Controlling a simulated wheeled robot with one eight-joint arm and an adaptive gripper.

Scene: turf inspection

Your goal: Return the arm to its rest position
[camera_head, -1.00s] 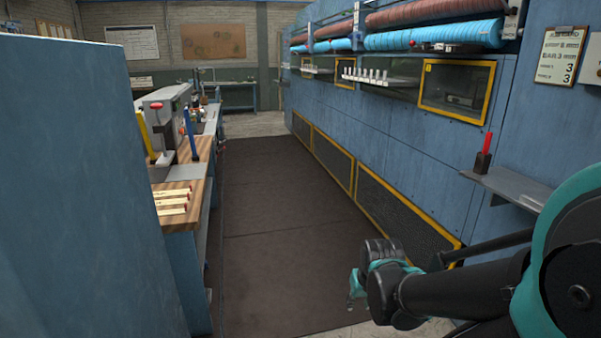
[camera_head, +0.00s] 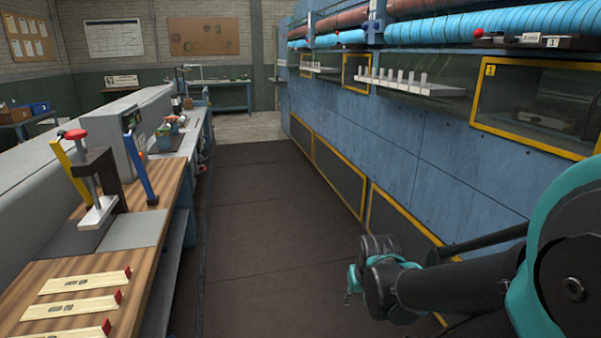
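My arm (camera_head: 440,290) reaches in from the lower right in the head view, black with teal joint covers. It is bent and held above the dark floor mat, beside the blue wall machine. The arm's far end, at lower centre right, shows a dark joint with teal parts. My gripper's fingers cannot be made out there, so I cannot tell whether it is open or shut, or whether it holds anything.
A wooden workbench (camera_head: 150,235) with a red-knobbed press (camera_head: 93,185) and several pale strips runs along the left. The blue machine wall (camera_head: 430,160) with yellow-framed windows lines the right. The dark mat (camera_head: 270,240) between them is clear. A table (camera_head: 230,84) stands at the back.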

